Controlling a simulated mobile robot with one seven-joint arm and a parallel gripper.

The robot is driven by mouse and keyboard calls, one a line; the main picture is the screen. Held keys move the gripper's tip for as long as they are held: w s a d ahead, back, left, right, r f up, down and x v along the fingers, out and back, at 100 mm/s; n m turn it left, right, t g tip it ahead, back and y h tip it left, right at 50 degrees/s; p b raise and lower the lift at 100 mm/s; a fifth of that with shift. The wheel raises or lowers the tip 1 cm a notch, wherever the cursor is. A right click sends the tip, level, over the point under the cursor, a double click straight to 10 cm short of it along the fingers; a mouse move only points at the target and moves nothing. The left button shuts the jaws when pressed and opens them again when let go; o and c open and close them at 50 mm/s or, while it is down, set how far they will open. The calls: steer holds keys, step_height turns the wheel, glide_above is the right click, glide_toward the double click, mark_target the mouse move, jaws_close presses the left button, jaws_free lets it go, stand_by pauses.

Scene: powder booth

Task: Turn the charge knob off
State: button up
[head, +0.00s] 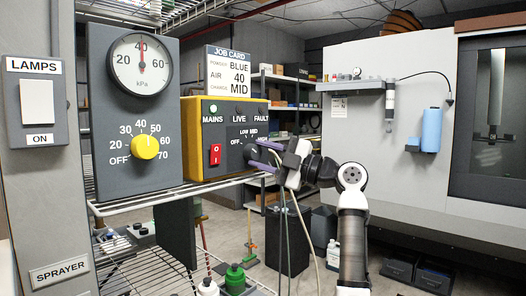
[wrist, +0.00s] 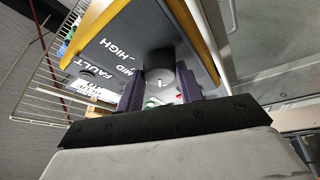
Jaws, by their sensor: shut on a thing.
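The charge knob is a dark round knob on the front of the yellow-edged control box (head: 207,117), under the labels OFF, LOW, MID and HIGH. In the wrist view the knob (wrist: 161,80) shows a short white pointer mark; I cannot tell for sure which setting it points at. My gripper (head: 256,154) reaches the box from the right, with its purple fingers at the knob. In the wrist view my gripper (wrist: 161,90) has one finger on each side of the knob, shut on it.
Left of the knob is a red rocker switch (head: 215,154) under a lit green MAINS lamp (head: 213,109). A grey gauge panel with a yellow knob (head: 145,146) stands further left. The job card (head: 229,72) above reads charge MID. A wire shelf (head: 170,190) runs below the box.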

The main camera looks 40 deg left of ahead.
steer(key=shift+w+r+n+h+p, duration=0.15)
steer(key=shift+n+h+p, duration=0.4)
steer(key=shift+n, duration=0.75)
steer(key=o, duration=1)
steer(key=b+v, duration=0.3)
steer(key=v, duration=1)
steer(key=shift+w+d+b, duration=0.15)
steer(key=shift+d+b, duration=0.2)
